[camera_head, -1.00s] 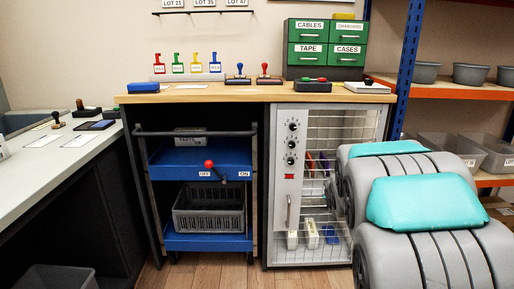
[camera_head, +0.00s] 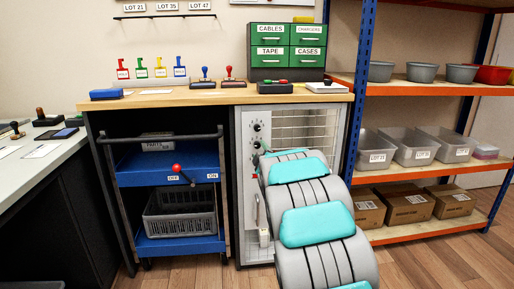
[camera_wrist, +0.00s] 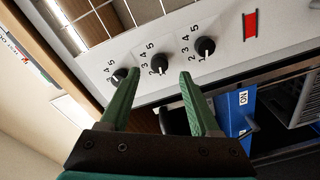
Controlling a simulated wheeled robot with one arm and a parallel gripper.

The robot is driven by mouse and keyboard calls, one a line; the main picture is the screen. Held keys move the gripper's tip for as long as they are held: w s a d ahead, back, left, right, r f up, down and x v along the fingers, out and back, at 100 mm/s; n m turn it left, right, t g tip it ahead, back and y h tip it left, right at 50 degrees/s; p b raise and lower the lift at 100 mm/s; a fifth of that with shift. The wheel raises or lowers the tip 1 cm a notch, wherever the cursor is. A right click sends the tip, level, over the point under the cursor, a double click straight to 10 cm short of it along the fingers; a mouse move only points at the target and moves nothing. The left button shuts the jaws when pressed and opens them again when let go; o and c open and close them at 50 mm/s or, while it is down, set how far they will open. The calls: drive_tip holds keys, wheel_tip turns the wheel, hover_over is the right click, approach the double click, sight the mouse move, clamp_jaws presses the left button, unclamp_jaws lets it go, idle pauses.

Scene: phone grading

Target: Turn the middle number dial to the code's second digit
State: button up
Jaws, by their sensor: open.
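Three black number dials sit in a row on the grey panel of the cage cabinet (camera_head: 245,190). The middle dial (camera_wrist: 159,65) also shows in the head view (camera_head: 257,143). Digits are printed around it, but I cannot read its setting surely. The other dials (camera_wrist: 120,75) and (camera_wrist: 205,47) lie on either side of it in the wrist view. My gripper (camera_wrist: 160,77) is open and empty, its green fingers reaching toward the panel. The middle dial shows between the fingertips; contact is not visible. In the head view my arm hides the lower part of the panel.
A red panel element (camera_wrist: 250,24) lies beyond the end dial. The blue cart (camera_head: 180,172) with an ON/OFF lever stands left of the cabinet. The workbench top (camera_head: 180,98) is above. Shelves with grey bins (camera_head: 418,146) and boxes stand right. Floor shows at lower right.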

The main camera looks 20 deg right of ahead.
sight(257, 146)
drive_tip(key=shift+x, duration=2.05)
clamp_jaws()
